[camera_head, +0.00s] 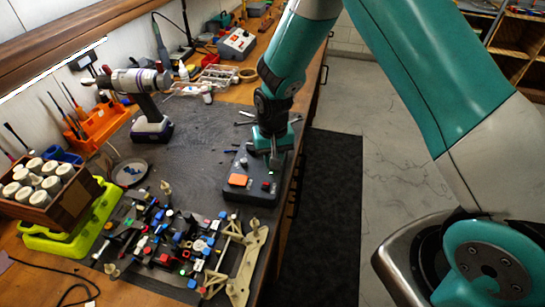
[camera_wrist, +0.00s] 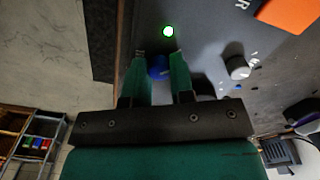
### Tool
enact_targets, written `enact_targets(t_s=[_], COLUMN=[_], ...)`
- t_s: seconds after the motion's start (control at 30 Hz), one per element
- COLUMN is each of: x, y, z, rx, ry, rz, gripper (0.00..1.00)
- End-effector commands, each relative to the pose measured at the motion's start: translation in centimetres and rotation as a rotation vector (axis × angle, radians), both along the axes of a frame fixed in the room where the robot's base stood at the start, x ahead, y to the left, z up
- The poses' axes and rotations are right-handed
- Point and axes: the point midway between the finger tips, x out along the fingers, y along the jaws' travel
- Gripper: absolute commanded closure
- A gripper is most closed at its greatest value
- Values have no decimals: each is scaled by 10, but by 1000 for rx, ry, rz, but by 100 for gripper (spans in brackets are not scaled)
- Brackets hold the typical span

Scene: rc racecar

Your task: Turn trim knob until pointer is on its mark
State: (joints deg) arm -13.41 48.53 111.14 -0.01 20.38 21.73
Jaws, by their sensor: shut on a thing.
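A dark control box (camera_head: 237,193) stands on the workbench, below my gripper (camera_head: 274,165) in the head view. In the wrist view my gripper (camera_wrist: 159,58) has its two green fingers on either side of a blue knob (camera_wrist: 157,69) on the box's top face. The gripper is shut on this knob, and the fingers hide much of it. I cannot make out a pointer or its mark. A grey knob (camera_wrist: 237,67) stands to the right, apart from the fingers.
An orange block (camera_head: 238,180) sits on the box, near a small red part (camera_head: 266,185). Many small car parts (camera_head: 165,240) lie in front of the box. A drill (camera_head: 148,95) stands behind at left. The bench's right edge is close to the box.

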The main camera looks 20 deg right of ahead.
Motion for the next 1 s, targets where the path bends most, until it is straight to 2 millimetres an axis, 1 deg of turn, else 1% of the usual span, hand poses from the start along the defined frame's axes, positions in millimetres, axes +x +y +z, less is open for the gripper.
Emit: enact_targets(t_s=[0.4,0.43,0.47,0.5,0.53,0.83,0.93,1.0], x=[1,1,1,1,1,1,2,2], y=[0,0,0,0,0,0,0,0], z=[1,1,1,1,1,2,9,19], rx=[1,1,1,1,1,1,1,2], ry=[-3,-3,-3,-3,-2,-2,-5,-6], rz=[8,8,8,8,8,7,7,7], gripper=[100,73,66,57,52,52,52,52])
